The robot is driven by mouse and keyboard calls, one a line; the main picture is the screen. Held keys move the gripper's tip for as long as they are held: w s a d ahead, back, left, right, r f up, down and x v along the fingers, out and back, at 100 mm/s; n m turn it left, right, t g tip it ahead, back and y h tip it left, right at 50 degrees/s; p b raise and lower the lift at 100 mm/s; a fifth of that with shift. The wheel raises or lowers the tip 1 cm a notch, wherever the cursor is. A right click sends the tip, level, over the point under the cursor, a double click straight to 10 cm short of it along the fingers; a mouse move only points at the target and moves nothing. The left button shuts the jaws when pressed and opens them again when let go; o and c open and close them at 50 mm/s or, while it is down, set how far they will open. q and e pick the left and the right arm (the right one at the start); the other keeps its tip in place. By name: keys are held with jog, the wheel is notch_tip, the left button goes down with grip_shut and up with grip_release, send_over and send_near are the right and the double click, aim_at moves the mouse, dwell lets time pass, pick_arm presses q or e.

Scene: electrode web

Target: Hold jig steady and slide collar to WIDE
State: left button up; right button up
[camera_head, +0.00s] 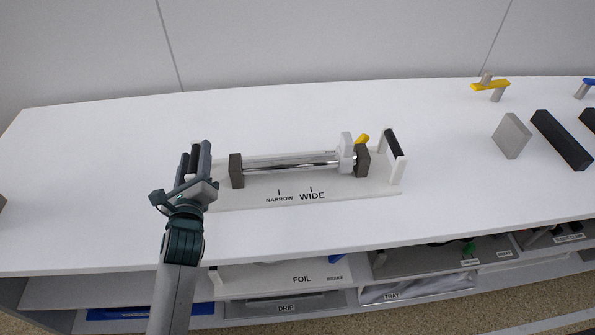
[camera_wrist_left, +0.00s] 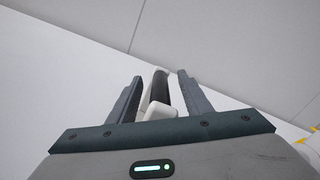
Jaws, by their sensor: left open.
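The jig (camera_head: 300,190) is a white base with a steel rod (camera_head: 290,167) between two dark end blocks. A pale collar (camera_head: 346,152) sits near the rod's right end, close to the right block. It is right of the printed NARROW and WIDE marks (camera_head: 312,196). A yellow piece (camera_head: 362,139) shows behind it. A black-barred handle (camera_head: 393,143) stands at the jig's right end. My left gripper (camera_head: 195,160) is open at the left end and hides much of it there. In the left wrist view, a black-barred white handle (camera_wrist_left: 160,87) lies between its open fingers (camera_wrist_left: 160,85).
A grey block (camera_head: 512,136), a black bar (camera_head: 562,139) and a yellow-topped piece (camera_head: 490,86) are on the white table at right. Shelves with labelled trays (camera_head: 287,305) are below the front edge. The table between jig and grey block is clear.

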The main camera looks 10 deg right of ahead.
pick_arm(q)
jog(key=c, duration=1)
jog(key=shift+r, duration=0.3)
grip_shut()
jog(key=shift+d+f, duration=0.1)
jog(key=shift+d, duration=0.05)
jog(key=shift+f, duration=0.3)
